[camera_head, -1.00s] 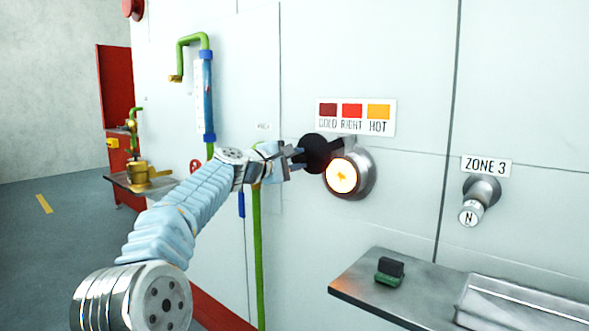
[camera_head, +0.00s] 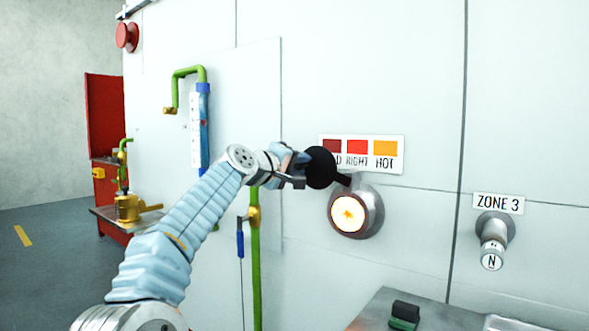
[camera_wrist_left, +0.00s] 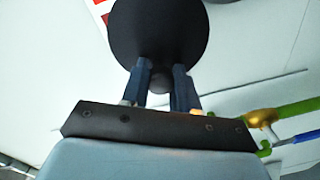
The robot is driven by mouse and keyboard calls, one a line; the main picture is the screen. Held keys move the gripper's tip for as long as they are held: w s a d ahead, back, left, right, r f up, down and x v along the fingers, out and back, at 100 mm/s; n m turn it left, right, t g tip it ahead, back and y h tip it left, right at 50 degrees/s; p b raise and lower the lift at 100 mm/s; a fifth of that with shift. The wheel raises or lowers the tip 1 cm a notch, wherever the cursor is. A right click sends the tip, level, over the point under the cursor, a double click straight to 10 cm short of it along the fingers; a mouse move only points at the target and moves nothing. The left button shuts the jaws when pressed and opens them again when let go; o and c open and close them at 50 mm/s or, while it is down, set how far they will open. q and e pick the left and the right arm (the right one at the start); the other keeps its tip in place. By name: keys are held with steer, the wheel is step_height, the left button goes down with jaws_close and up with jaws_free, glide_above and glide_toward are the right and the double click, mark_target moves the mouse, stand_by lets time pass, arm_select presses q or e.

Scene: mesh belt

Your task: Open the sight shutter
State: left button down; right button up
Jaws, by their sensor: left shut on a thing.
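The sight shutter is a round black disc (camera_head: 320,168), swung up and to the left of the round sight port (camera_head: 350,213). The port's glass glows bright orange-white inside a metal ring and is uncovered. My left gripper (camera_head: 297,170) is shut on the shutter at its left edge. In the left wrist view the disc (camera_wrist_left: 158,30) stands ahead of the two fingers (camera_wrist_left: 160,88), with a small dark knob between them. My right gripper is not in view.
A colour chart (camera_head: 362,154) is on the wall just above the port, partly covered by the disc. A ZONE 3 knob (camera_head: 492,240) is to the right. A metal shelf (camera_head: 440,312) juts out below, holding a green-and-black block (camera_head: 404,315). Green pipework (camera_head: 256,260) runs below my arm.

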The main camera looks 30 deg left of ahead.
arm_select(q)
steer(key=shift+d+r, duration=0.1)
steer(key=shift+r, duration=0.1)
stand_by(0.3)
steer(key=c, duration=0.8)
jaws_free()
steer(key=shift+c, duration=0.2)
steer(key=s+b, duration=0.3)
steer(key=s, duration=1)
steer(key=shift+s+a+r, duration=0.35)
steer(key=shift+s+a, duration=0.05)
